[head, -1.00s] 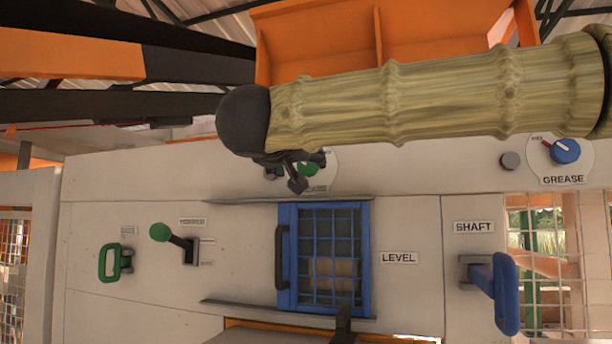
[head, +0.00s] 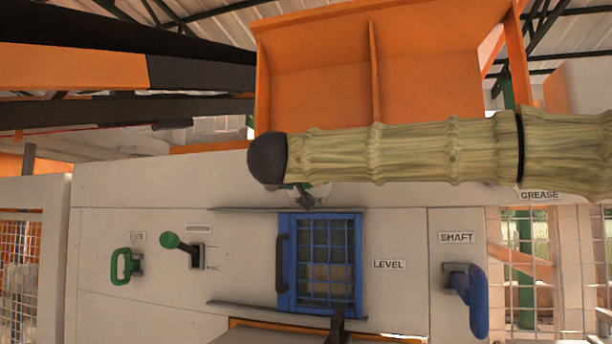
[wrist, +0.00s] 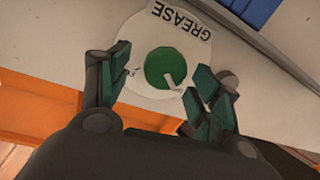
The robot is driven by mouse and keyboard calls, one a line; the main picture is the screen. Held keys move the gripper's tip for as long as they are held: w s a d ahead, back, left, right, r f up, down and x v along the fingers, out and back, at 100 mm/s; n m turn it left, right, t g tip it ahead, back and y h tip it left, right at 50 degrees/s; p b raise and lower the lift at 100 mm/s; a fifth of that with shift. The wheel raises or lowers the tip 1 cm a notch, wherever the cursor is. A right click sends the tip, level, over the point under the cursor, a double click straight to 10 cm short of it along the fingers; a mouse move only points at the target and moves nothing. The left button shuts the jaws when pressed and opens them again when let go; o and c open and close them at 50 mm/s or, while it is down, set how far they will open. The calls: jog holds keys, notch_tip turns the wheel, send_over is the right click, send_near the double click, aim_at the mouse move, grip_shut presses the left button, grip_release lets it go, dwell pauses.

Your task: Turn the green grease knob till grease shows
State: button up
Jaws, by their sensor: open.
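The green grease knob (wrist: 165,68) sits on a round white plate (wrist: 135,88) under a GREASE label, which reads upside down in the wrist view. It has a pale pointer mark. My gripper (wrist: 161,64) is open, with one finger on each side of the knob; I cannot tell whether either finger touches it. In the head view my gripper (head: 304,197) is at the panel above the blue grid door, and my arm hides nearly all of the knob. No grease can be made out.
Below are the blue grid door (head: 284,265), a green-knobbed lever (head: 170,241), a green handle (head: 121,266) and the blue SHAFT handle (head: 479,300). An orange hopper (head: 315,70) is above. A second GREASE label (head: 540,195) is at the right, its dial hidden behind my arm.

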jog(key=shift+w+a+f, duration=0.1)
jog(key=shift+w+f, duration=0.2)
jog(key=shift+w, duration=0.25)
jog(key=shift+w+a+f, duration=0.1)
jog(key=shift+w+f, duration=0.15)
jog(key=shift+w, duration=0.25)
jog(key=c, duration=0.7)
jog(key=shift+s+d+r, duration=0.15)
jog(key=shift+s+d, duration=0.1)
jog(key=c, duration=0.3)
jog(key=shift+c, duration=0.2)
jog(key=shift+s+a+r, duration=0.1)
jog(key=shift+m, duration=0.3)
jog(key=shift+a+f+m+h+b, duration=0.1)
jog(key=shift+m+h+b, duration=0.25)
jog(key=shift+m+b, duration=2.6)
jog(key=shift+f+m+h+b, duration=0.1)
jog(key=shift+m+h+b, duration=0.3)
jog(key=shift+m+b, duration=2.5)
jog(key=shift+a+f+m+h+b, duration=0.1)
jog(key=shift+m+h+b, duration=0.25)
jog(key=shift+m+b, duration=2.55)
jog(key=m+p, duration=0.2)
jog(key=shift+s+m, duration=0.1)
jog(key=shift+m, duration=0.25)
